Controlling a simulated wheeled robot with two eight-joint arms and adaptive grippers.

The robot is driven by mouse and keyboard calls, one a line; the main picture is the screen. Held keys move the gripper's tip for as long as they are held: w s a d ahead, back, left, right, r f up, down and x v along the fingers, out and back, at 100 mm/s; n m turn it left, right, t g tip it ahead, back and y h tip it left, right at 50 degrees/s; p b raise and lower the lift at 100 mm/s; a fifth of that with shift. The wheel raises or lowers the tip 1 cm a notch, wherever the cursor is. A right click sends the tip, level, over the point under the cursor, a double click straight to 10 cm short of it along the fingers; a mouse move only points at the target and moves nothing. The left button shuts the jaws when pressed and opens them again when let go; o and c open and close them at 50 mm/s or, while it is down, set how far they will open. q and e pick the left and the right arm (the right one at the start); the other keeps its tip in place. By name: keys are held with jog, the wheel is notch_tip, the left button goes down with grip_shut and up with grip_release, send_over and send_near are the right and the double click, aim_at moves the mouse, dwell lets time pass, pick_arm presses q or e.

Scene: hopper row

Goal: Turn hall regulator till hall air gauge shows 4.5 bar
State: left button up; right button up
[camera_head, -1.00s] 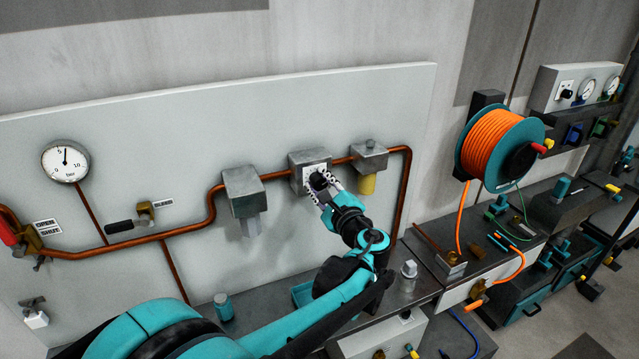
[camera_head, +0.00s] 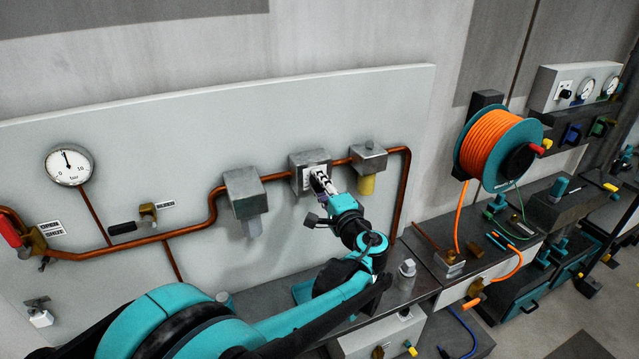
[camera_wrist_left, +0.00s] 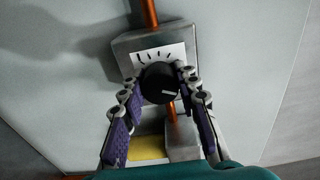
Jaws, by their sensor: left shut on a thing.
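The hall regulator is a grey block (camera_head: 296,181) on the copper pipe. Its round black knob (camera_wrist_left: 158,84) shows in the left wrist view with a white pointer line aimed right, in front of a white scale plate (camera_wrist_left: 157,56). My left gripper (camera_head: 322,182) is shut on the knob, one finger on each side; in the head view it mostly hides the knob. The hall air gauge (camera_head: 69,176) is a white dial at the left. Its needle points nearly straight up, leaning slightly left, close to 5; the exact reading is too small to tell. My right gripper is out of view.
A grey block (camera_head: 243,190) stands left of the regulator, and another (camera_head: 369,158) with a yellow bowl stands right. A red-handled valve (camera_head: 10,230) and a black-handled valve (camera_head: 122,228) sit on the pipe. An orange hose reel (camera_head: 492,143) hangs farther right.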

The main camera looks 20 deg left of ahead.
pick_arm(q)
jog(key=shift+n, duration=0.6)
jog(key=o, duration=1.2)
jog(key=v, duration=1.2)
jog(key=shift+s+d+f, duration=0.1)
